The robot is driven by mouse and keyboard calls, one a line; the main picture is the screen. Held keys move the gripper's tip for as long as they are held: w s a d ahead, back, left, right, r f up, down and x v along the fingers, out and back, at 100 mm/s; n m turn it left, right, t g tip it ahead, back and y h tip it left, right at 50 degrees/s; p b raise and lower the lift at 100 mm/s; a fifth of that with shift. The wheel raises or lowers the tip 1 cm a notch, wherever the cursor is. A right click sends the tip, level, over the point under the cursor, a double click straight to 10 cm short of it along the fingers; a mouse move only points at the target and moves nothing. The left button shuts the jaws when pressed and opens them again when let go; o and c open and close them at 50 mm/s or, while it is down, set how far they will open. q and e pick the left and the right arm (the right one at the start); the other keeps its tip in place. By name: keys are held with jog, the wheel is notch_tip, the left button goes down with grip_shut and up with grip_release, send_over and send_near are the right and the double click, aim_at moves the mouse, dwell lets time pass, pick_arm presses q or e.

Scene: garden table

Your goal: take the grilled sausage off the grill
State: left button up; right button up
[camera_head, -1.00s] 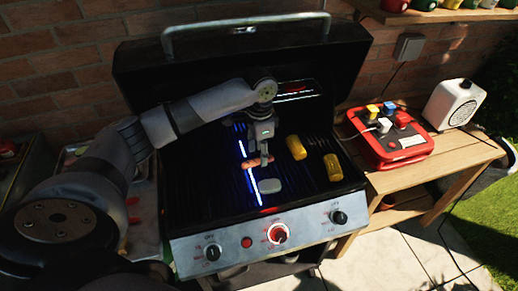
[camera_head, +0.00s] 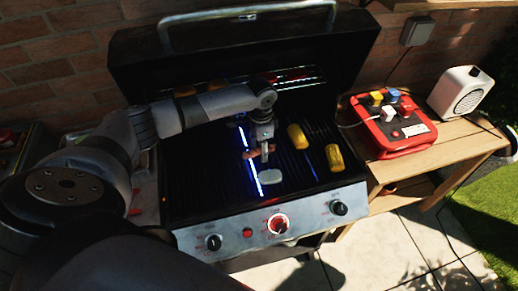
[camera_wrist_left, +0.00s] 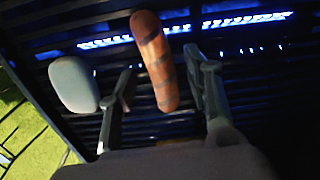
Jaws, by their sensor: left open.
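The grilled sausage (camera_wrist_left: 156,62), brown with dark stripes, lies on the grill (camera_head: 205,185). In the left wrist view it lies between the two fingers of my left gripper (camera_wrist_left: 164,80), with a gap on each side. My left gripper is open. In the head view the gripper (camera_head: 262,152) points down over the grate and partly hides the sausage (camera_head: 248,154). My right gripper is not in view.
A pale grey oval piece (camera_head: 265,178) lies just in front of the sausage, also seen in the left wrist view (camera_wrist_left: 74,84). Two yellow pieces (camera_head: 297,136) (camera_head: 335,157) lie to the right. The raised lid (camera_head: 150,70) stands behind. A red box (camera_head: 392,130) is on the side table.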

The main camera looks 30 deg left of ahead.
pick_arm(q)
jog(key=shift+s+d+r, duration=0.1)
jog(key=shift+c, duration=1.1)
grip_shut()
